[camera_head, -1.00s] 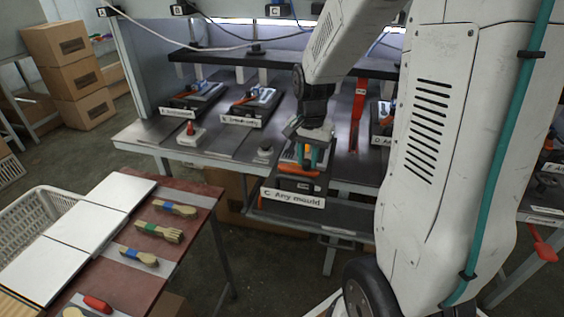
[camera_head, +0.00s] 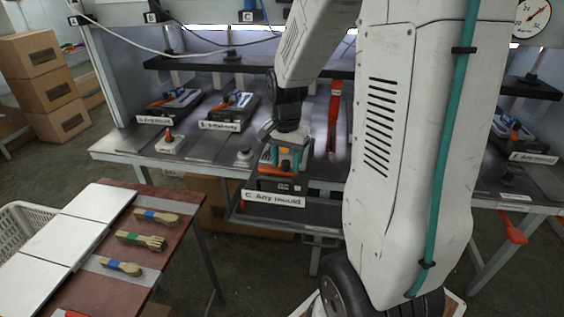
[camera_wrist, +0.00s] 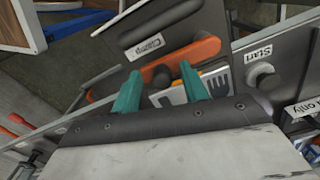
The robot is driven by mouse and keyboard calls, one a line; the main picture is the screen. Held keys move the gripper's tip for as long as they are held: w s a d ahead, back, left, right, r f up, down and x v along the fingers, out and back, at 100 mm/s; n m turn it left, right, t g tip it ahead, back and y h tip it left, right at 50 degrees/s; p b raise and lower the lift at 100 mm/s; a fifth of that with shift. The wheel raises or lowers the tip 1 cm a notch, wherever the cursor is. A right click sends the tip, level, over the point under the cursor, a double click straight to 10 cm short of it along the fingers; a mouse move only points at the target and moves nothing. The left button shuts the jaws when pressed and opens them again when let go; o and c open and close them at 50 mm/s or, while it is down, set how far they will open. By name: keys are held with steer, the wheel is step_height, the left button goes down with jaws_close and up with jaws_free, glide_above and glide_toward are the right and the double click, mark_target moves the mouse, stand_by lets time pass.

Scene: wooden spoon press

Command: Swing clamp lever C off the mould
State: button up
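Station C's mould unit (camera_head: 262,186), labelled "C Any mould", stands at the front of the bench. Its orange clamp lever (camera_head: 280,170) shows just below my gripper (camera_head: 286,158). In the wrist view the orange lever (camera_wrist: 205,48) lies slanted across the unit beside a "Clamp" plate (camera_wrist: 145,46). White fork-like shapes (camera_wrist: 180,95) show under the lever, partly hidden by the fingers. My gripper (camera_wrist: 160,70) has its two teal fingers apart, one each side of the lever's round pivot area. I cannot tell whether they touch the lever.
A grey "Start" button (camera_wrist: 262,76) is right of the lever. Units A (camera_head: 165,105) and B (camera_head: 228,112) stand behind left. A red-brown table (camera_head: 185,215) with wooden utensils and white boards is at front left. Floor shows between table and bench.

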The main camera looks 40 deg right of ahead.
mark_target(286, 163)
steer(key=shift+w+r, duration=0.1)
steer(key=shift+r, duration=0.2)
step_height(286, 163, up, 7)
steer(key=shift+r, duration=0.1)
stand_by(0.6)
steer(key=shift+s+a+n, duration=0.1)
steer(key=shift+s+n, duration=0.15)
steer(key=shift+n, duration=0.15)
steer(key=s+a+n, duration=0.1)
steer(key=s, duration=0.1)
steer(key=s+a+n+g, duration=0.1)
steer(key=shift+s+a+n, duration=0.3)
steer(key=shift+s+n, duration=0.1)
steer(key=s+a+r+n+t, duration=0.1)
steer(key=s+a+r+n, duration=0.2)
steer(key=s+a, duration=0.3)
steer(key=s+a+r+n+t, duration=0.1)
steer(key=s+a+r+n, duration=0.2)
steer(key=s+a+n, duration=0.3)
steer(key=shift+s+a+n, duration=0.3)
steer(key=shift+s+a, duration=0.5)
steer(key=shift+s, duration=0.15)
